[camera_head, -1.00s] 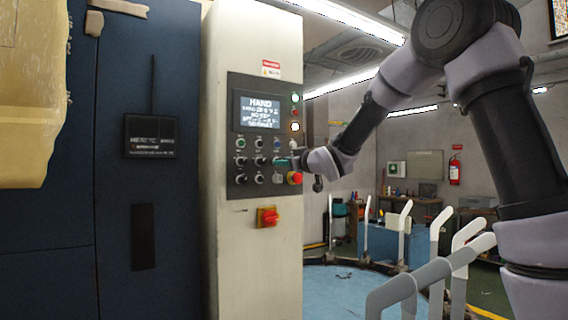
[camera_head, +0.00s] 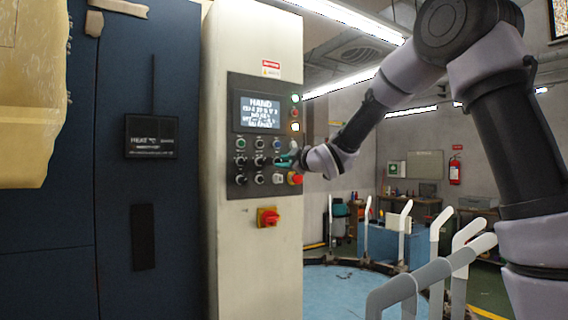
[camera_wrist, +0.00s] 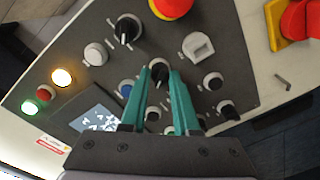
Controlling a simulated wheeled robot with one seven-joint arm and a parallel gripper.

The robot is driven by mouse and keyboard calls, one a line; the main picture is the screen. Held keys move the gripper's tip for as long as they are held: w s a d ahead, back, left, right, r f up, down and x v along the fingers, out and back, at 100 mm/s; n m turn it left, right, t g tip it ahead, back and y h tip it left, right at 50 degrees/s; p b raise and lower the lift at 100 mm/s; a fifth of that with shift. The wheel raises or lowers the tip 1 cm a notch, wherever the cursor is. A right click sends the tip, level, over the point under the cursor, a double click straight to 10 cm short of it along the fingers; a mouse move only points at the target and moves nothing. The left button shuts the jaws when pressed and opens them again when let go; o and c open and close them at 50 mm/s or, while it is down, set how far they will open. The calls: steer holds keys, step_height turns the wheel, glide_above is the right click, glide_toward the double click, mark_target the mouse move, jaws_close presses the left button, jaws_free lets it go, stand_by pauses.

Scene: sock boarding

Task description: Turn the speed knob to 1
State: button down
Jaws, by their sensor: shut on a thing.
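The grey control panel (camera_head: 253,181) on the cream cabinet carries several knobs and buttons in rows below a lit screen (camera_head: 256,110) reading HAND. My gripper (camera_head: 282,160) is at the right part of these rows. In the wrist view its teal fingers (camera_wrist: 159,72) are close together, with a dark knob (camera_wrist: 157,63) between their tips. They are shut on this knob, and its face is partly hidden. Another black knob (camera_wrist: 153,113) shows between the fingers, nearer the palm. The small labels cannot be read, so the number set cannot be told.
A red emergency button (camera_head: 296,178) is just below my gripper. More black knobs (camera_wrist: 128,28) and a white switch (camera_wrist: 198,46) surround the fingers. A red and yellow switch (camera_head: 268,217) is lower on the cabinet. White curved boards (camera_head: 437,232) stand at the right.

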steer(key=shift+f+n, duration=0.1)
steer(key=shift+n, duration=0.7)
steer(key=c, duration=0.7)
jaws_free()
steer(key=shift+o, duration=0.2)
steer(key=v, duration=1)
steer(key=shift+s+d, duration=0.2)
steer(key=shift+s, duration=0.15)
